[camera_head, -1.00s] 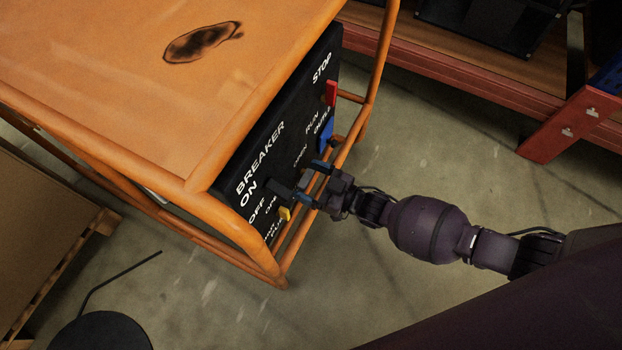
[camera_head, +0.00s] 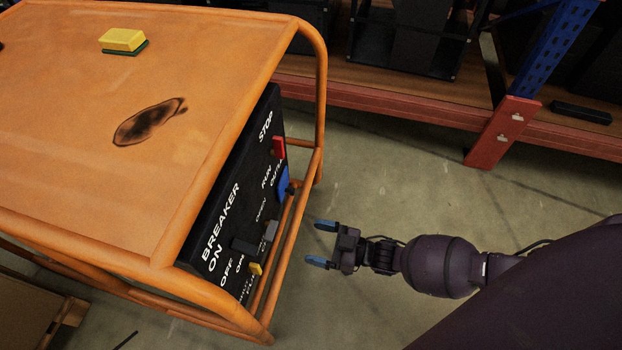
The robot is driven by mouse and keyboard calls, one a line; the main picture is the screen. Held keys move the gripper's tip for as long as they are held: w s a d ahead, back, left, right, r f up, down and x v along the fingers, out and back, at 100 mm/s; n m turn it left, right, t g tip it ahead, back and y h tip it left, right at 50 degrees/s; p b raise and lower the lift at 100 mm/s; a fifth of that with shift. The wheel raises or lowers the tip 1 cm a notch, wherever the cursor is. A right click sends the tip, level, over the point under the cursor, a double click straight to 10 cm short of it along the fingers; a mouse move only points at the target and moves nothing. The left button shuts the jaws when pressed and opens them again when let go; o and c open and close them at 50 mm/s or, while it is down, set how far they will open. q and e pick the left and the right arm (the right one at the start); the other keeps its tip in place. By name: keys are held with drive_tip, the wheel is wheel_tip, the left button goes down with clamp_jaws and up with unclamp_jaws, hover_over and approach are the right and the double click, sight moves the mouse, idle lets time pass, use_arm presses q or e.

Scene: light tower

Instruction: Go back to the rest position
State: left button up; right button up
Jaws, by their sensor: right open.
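My right gripper (camera_head: 322,244) is open and empty. Its two blue-tipped fingers point left toward the black control panel (camera_head: 232,200) of the orange-framed machine (camera_head: 100,190), with a gap of bare floor showing between them. The panel carries a dark breaker switch (camera_head: 243,246), a grey switch (camera_head: 271,230), a yellow switch (camera_head: 256,268), a blue switch (camera_head: 284,182) and a red switch (camera_head: 279,147). My right arm comes in from the right. My left gripper is not in view.
A yellow and green sponge (camera_head: 124,40) and a dark burn mark (camera_head: 149,121) are on the machine's top. A shelf rack with a red beam (camera_head: 400,107) and a blue upright (camera_head: 556,47) stands at the back. Concrete floor (camera_head: 400,190) is clear around my gripper.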

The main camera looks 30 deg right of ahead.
idle(0.5)
use_arm(q)
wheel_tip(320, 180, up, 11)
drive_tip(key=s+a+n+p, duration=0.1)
drive_tip(key=p, duration=1.9)
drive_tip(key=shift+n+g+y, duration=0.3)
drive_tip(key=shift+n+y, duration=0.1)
use_arm(e)
drive_tip(key=s+d+r+m+h, duration=0.2)
drive_tip(key=s+r+h, duration=0.2)
drive_tip(key=s+r, duration=0.4)
drive_tip(key=s+d+r+m+g+h, duration=0.1)
drive_tip(key=s+d+r+m+h, duration=0.2)
drive_tip(key=s+r, duration=0.6)
drive_tip(key=s+d+r+m+h, duration=0.3)
drive_tip(key=s+r+h, duration=0.2)
drive_tip(key=s+r, duration=0.3)
wheel_tip(320, 180, up, 5)
drive_tip(key=shift+s+f+g+h, duration=0.1)
drive_tip(key=shift+s+g+h, duration=0.05)
drive_tip(key=shift+g+h, duration=0.25)
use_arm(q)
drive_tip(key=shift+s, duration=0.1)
use_arm(e)
drive_tip(key=shift+c, duration=0.3)
